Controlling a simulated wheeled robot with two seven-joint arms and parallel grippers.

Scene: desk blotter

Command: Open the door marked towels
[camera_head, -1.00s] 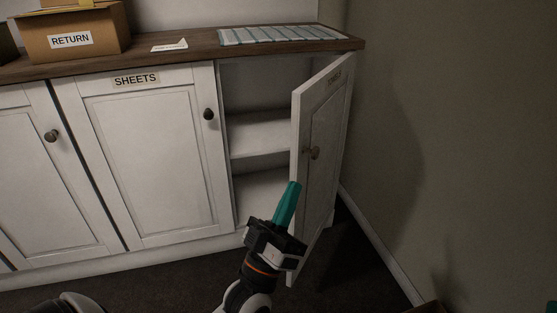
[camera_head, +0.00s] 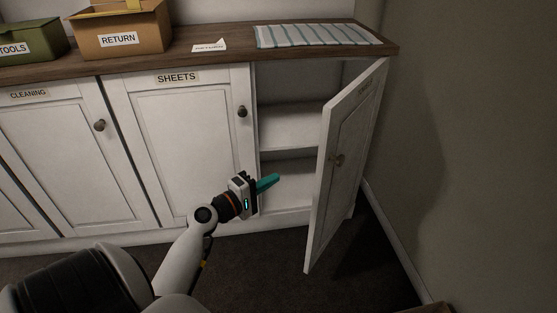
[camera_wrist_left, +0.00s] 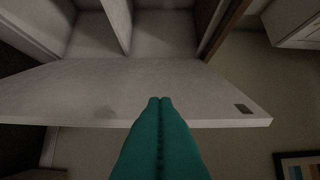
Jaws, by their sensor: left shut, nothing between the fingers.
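The towels door (camera_head: 347,160) stands wide open at the right end of the cabinet, swung out toward the right wall. Its label, near the top, is too dim to read clearly. Its round knob (camera_head: 339,160) is on the outer face. My left gripper (camera_head: 268,183), with teal fingers, is shut and empty in front of the open compartment, left of the door and apart from its knob. In the left wrist view the teal fingers (camera_wrist_left: 160,103) are together, pointing toward the pale door panel (camera_wrist_left: 90,85). My right gripper is not in view.
The open compartment has an empty-looking shelf (camera_head: 290,125). The sheets door (camera_head: 180,150) and the cleaning door (camera_head: 50,150) are shut. A return box (camera_head: 120,38), a tools box (camera_head: 28,42) and a striped cloth (camera_head: 310,35) sit on the top. The wall is close at right.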

